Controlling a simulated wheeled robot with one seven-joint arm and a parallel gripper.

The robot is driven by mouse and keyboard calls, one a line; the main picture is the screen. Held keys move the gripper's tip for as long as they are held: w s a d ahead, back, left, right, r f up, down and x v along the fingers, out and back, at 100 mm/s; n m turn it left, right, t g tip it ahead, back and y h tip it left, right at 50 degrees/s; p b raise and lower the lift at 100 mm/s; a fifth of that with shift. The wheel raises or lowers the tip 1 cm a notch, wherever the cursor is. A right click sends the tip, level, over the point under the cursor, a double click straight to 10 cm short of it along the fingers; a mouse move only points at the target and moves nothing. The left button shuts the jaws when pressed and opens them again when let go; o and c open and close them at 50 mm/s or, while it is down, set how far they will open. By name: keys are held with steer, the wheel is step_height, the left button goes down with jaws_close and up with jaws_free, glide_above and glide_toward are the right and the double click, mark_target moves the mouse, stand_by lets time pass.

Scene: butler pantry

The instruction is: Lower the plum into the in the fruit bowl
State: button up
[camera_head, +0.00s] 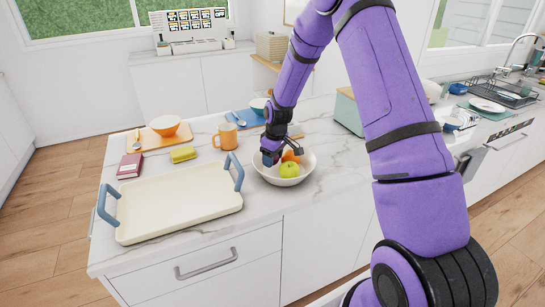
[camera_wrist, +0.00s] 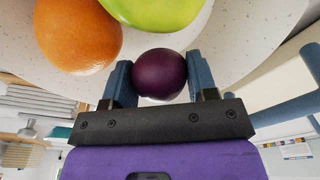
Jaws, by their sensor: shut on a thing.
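A white fruit bowl (camera_head: 282,181) stands on the marble counter and holds a green apple (camera_head: 289,170) and an orange (camera_head: 291,156). My gripper (camera_head: 270,158) is at the bowl's left inner side. In the wrist view, my gripper (camera_wrist: 160,82) is shut on the dark purple plum (camera_wrist: 160,74), one finger on each side. The orange (camera_wrist: 78,35) and green apple (camera_wrist: 152,12) lie just beyond the plum, with the bowl's speckled inside (camera_wrist: 225,48) around them. In the head view the plum is hidden by my gripper. I cannot tell whether the plum touches the bowl.
A cream tray (camera_head: 180,205) with blue handles stands left of the bowl. An orange mug (camera_head: 226,136), a yellow sponge (camera_head: 183,154) and a red box (camera_head: 130,165) are behind it. An orange bowl (camera_head: 165,125) sits farther back. Bare counter (camera_head: 335,155) lies to the right.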

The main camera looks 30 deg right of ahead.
steer(key=shift+f, duration=0.35)
stand_by(0.4)
steer(key=o, duration=1)
steer(key=shift+r, duration=0.1)
